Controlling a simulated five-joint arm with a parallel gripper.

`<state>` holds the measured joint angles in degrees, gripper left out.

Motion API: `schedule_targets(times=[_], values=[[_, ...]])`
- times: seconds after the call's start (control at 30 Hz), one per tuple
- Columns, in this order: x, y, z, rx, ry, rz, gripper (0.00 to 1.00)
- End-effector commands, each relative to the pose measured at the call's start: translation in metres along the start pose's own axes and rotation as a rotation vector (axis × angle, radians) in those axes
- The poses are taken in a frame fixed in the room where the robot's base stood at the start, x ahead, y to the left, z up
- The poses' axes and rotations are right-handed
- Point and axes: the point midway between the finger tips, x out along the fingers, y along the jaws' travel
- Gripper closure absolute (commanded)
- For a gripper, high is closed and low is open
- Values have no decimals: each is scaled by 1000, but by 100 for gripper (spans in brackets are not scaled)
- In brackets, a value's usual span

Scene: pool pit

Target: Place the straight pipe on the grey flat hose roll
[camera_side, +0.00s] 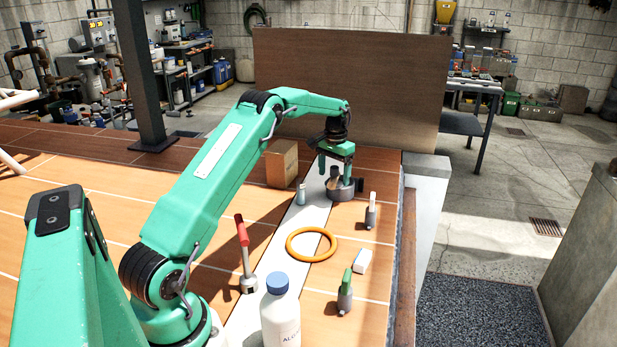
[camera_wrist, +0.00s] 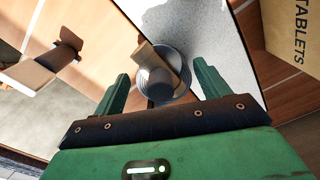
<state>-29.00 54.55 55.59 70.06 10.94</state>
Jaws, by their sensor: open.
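The grey flat hose roll (camera_side: 343,194) lies on the deck near its far right part. It shows in the wrist view as a round grey coil (camera_wrist: 178,62). My gripper (camera_side: 336,158) is open just above the roll, pointing down. In the wrist view its green fingers (camera_wrist: 162,88) stand apart on either side of the pipe, with gaps visible.
A cardboard box (camera_side: 282,163) stands left of the roll. A small grey-blue item (camera_side: 301,196) and an upright fitting (camera_side: 371,212) flank it. Nearer are an orange ring (camera_side: 290,243), white block (camera_side: 363,261), green-topped item (camera_side: 345,293), red-handled lever (camera_side: 243,245) and blue-capped bottle (camera_side: 280,318).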

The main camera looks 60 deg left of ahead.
Motion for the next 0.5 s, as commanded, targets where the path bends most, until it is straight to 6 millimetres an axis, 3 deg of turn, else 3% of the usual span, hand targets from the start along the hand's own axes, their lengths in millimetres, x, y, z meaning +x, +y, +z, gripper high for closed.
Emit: schedule_targets(times=[0.5], values=[[-80,0,0,0,3,-1,25]])
